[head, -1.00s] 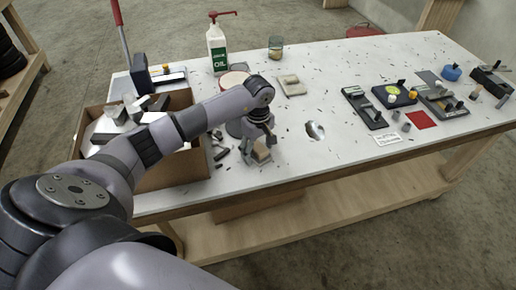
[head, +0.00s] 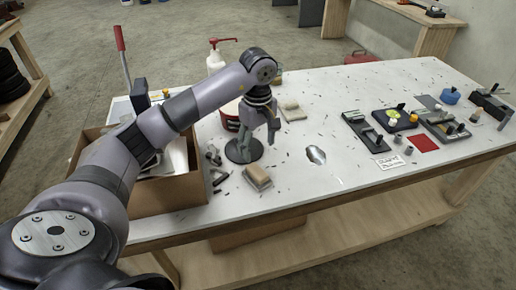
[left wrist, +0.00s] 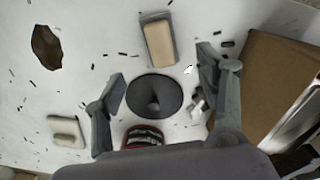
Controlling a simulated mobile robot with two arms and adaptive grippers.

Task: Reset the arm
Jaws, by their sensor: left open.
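My left arm comes in from the left in the head view. My left gripper (head: 258,141) points down above the white table (head: 335,185), over a round black base (head: 243,150). In the left wrist view my left gripper (left wrist: 162,92) has its two fingers wide apart with nothing between them. The black disc with a knob (left wrist: 153,97) lies below it. A tan-topped grey block (head: 258,177) rests on the table nearer the front edge, apart from the fingers; it also shows in the left wrist view (left wrist: 158,42). My right gripper is not in view.
A cardboard box (head: 183,191) with metal pieces stands at the left. A red-pump bottle (head: 215,60) and red tin (head: 230,116) stand behind my arm. A pale block (head: 293,112) lies at the back. Tools and a red square (head: 423,143) lie right.

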